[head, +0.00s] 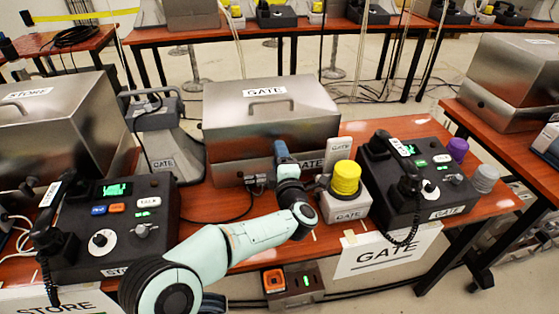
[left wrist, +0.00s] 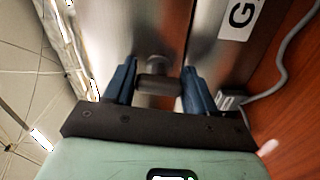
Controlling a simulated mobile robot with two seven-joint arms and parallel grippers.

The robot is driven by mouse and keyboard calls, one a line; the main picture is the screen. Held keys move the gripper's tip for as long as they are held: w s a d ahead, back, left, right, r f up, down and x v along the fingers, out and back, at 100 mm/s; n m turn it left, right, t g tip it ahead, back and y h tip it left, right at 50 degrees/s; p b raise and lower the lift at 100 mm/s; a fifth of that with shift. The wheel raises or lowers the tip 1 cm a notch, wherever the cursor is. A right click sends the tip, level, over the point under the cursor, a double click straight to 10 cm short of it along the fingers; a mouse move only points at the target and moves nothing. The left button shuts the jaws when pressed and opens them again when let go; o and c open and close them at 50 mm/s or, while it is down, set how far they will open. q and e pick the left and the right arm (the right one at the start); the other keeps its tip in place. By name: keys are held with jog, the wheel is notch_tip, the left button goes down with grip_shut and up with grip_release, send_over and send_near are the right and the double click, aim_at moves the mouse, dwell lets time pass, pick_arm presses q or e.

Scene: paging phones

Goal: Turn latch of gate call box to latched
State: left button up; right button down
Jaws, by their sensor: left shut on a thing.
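The gate call box (head: 235,112) is a large brushed-metal case with a handle and a GATE label on its top, standing on the reddish-brown table. My left gripper (head: 271,167) is at its front face, near the seam between lid and body. In the left wrist view, the blue fingers of my left gripper (left wrist: 158,84) are on either side of the grey latch (left wrist: 156,68), shut on it. The latch's bar lies across between the fingers. My gripper hides most of the latch in the head view, so its exact turn is hard to tell. My right gripper is not in view.
A yellow-topped call light (head: 345,178) and a black GATE phone console (head: 400,190) stand right of the box. A grey GATE horn (head: 165,140) and a STORE console (head: 110,235) are on the left. A cable (left wrist: 270,95) lies beside the box.

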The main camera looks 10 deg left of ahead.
pick_arm(q)
jog(key=shift+n, duration=0.5)
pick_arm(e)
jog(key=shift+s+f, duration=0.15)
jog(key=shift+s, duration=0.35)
pick_arm(q)
jog(key=o, duration=1)
jog(key=shift+c, duration=0.2)
jog(key=p+v, duration=0.2)
jog(key=v, duration=1.1)
jog(key=shift+s, duration=0.25)
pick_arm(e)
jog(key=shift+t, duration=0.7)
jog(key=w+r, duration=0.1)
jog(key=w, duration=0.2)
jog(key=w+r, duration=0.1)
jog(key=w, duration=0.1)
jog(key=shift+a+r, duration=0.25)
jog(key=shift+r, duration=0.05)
